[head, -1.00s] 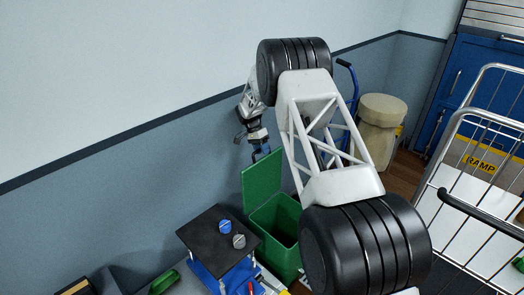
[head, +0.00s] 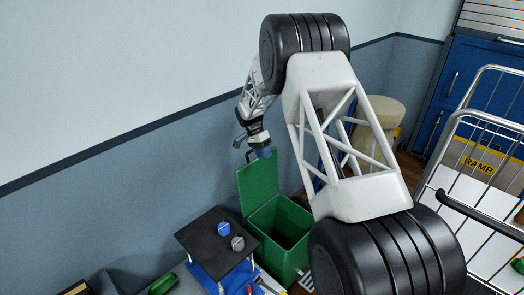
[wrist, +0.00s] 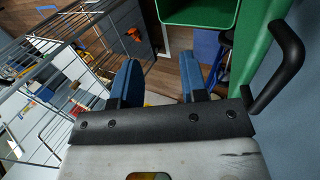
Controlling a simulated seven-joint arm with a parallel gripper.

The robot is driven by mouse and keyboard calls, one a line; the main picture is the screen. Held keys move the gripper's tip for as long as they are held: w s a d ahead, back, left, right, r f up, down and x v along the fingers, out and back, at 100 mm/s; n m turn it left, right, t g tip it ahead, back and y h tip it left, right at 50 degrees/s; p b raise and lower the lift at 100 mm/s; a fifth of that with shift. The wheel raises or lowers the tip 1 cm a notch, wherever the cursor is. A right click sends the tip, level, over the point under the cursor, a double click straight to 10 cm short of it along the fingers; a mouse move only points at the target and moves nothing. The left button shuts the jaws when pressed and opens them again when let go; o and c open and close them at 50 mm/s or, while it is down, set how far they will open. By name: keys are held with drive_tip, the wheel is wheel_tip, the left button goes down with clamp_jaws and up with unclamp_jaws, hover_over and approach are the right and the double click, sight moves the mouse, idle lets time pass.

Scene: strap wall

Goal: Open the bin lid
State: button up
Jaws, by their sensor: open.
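The green bin (head: 285,258) stands on the floor by the wall with its mouth uncovered. Its green lid (head: 258,185) stands up on the wall side of the bin, roughly upright. My gripper (head: 264,154) is at the lid's upper edge in the head view; whether it touches is unclear there. In the wrist view my gripper (wrist: 160,72) has its two blue fingers apart with nothing between them. The lid (wrist: 258,50) shows to the right of the fingers, and the bin (wrist: 200,14) lies beyond them at the top.
A black-topped stand (head: 212,240) with blue and grey knobs is left of the bin. A wire cart (head: 480,190) is at the right. A beige drum (head: 383,115) and a blue cabinet (head: 470,80) stand behind. The wall is close beside the lid.

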drive_tip(key=s+d, duration=0.1)
drive_tip(key=s, duration=0.8)
drive_tip(key=shift+d+r, duration=0.35)
drive_tip(key=shift+r, duration=0.05)
drive_tip(key=shift+s+r, duration=0.1)
drive_tip(key=s+d+r+n+t+y, duration=0.15)
drive_tip(key=s+d+r, duration=0.35)
drive_tip(key=s+r, duration=0.6)
drive_tip(key=s+d+r+n+t+y, duration=0.15)
drive_tip(key=s+d+r, duration=0.35)
drive_tip(key=s+r, duration=0.5)
drive_tip(key=s+d+r+n+t, duration=0.1)
drive_tip(key=s+d+r+n, duration=0.1)
drive_tip(key=s, duration=1.2)
drive_tip(key=s+d+r+n+t, duration=0.2)
drive_tip(key=s+r, duration=0.3)
drive_tip(key=s, duration=0.9)
drive_tip(key=shift+s+d+r+n+t+y, duration=0.2)
drive_tip(key=shift+d+n+t+y, duration=0.25)
drive_tip(key=shift+n, duration=0.45)
